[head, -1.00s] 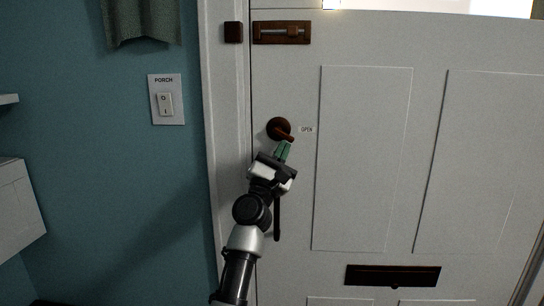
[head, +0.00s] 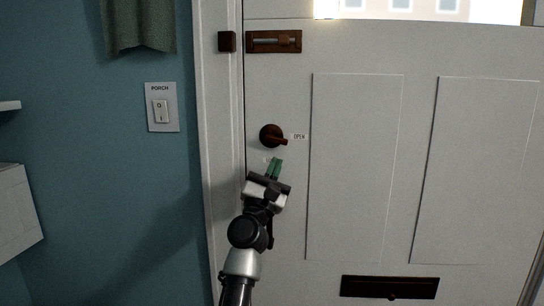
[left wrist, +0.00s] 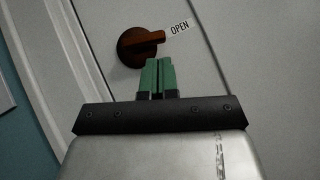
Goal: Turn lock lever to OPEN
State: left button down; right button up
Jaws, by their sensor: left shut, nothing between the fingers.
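The lock lever (head: 272,136) is a dark brown round knob with a short arm, on the white door near its left edge. Its arm points right, slightly downward in the head view, toward the small OPEN label (head: 298,136). In the left wrist view the lever (left wrist: 139,46) points at the OPEN label (left wrist: 180,27). My left gripper (head: 275,161) has green fingers, shut and empty, just below the lever. In the left wrist view the fingertips (left wrist: 158,62) show close under the lever, with a gap seen in the head view. My right gripper is not in view.
A brown slide bolt (head: 274,41) sits above the lever on the door (head: 357,160). A dark letter slot (head: 390,287) is low on the door. A PORCH light switch (head: 161,107) is on the blue wall at left.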

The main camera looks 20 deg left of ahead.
pick_arm(q)
jog(key=v, duration=0.7)
jog(key=shift+s+b, duration=0.25)
jog(key=shift+b, duration=0.05)
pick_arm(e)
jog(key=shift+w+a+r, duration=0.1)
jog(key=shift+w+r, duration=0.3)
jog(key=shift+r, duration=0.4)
pick_arm(q)
jog(key=shift+f, duration=0.2)
